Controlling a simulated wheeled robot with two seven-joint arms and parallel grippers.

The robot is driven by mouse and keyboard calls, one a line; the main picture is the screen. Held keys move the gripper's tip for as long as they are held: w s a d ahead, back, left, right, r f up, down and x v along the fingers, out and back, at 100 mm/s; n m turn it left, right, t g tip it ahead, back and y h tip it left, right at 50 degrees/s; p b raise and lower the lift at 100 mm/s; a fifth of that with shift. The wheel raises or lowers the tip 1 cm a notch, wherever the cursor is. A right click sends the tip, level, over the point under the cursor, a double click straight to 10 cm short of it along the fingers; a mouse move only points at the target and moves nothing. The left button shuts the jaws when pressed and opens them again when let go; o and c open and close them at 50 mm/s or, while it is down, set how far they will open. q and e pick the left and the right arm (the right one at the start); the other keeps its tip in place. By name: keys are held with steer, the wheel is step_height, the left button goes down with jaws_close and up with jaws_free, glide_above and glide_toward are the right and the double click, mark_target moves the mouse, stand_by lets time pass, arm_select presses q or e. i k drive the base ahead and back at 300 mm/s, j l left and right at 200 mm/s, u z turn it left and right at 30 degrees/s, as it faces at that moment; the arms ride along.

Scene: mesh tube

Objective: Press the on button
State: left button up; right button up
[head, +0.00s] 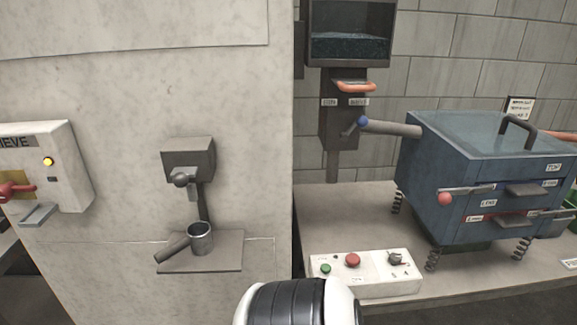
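A white control box (380,284) lies on the bench at the lower middle-right of the head view. On its top are a small green button (326,269) at the left, a larger red button (353,261) beside it, and a dark knob (395,257) at the right. Small markings near the knob are too small to read. Which button is marked on cannot be read. Neither gripper shows. A black and white rounded link of my own arm reaches up from the bottom edge, just left of and in front of the box.
A blue spring-mounted machine (418,183) stands on the bench (349,213) behind and right of the box. A metal cup (201,238) sits on a wall shelf at left. A white box (68,165) with a lit yellow lamp is at far left.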

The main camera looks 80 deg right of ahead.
mark_target(326, 268)
steer(key=z, duration=3.2)
